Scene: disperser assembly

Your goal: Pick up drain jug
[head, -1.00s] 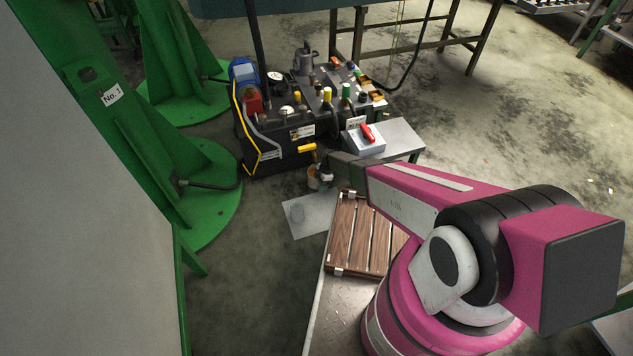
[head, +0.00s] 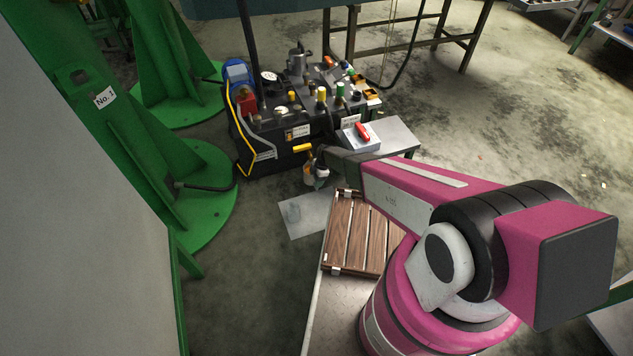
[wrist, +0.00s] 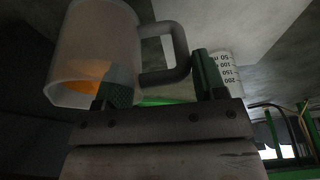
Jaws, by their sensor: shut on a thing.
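The drain jug is a translucent whitish jug with orange showing inside. In the wrist view the jug (wrist: 90,45) fills the upper left, tilted, with its handle to the right, between the fingers of my gripper (wrist: 160,85). My gripper is shut on the jug by the handle; the exact contact is dark and hard to see. In the head view the jug (head: 309,172) is small and partly hidden by my gripper (head: 322,166). It is just below the yellow tap lever (head: 303,148) at the front of the black machine (head: 275,150), apparently held above the floor.
A clear measuring cup (head: 293,213) stands on the grey sheet (head: 310,222) on the floor; its scale shows in the wrist view (wrist: 227,70). A box with a red switch (head: 362,132) is on the small table (head: 400,140). Green stands (head: 190,200) are at left.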

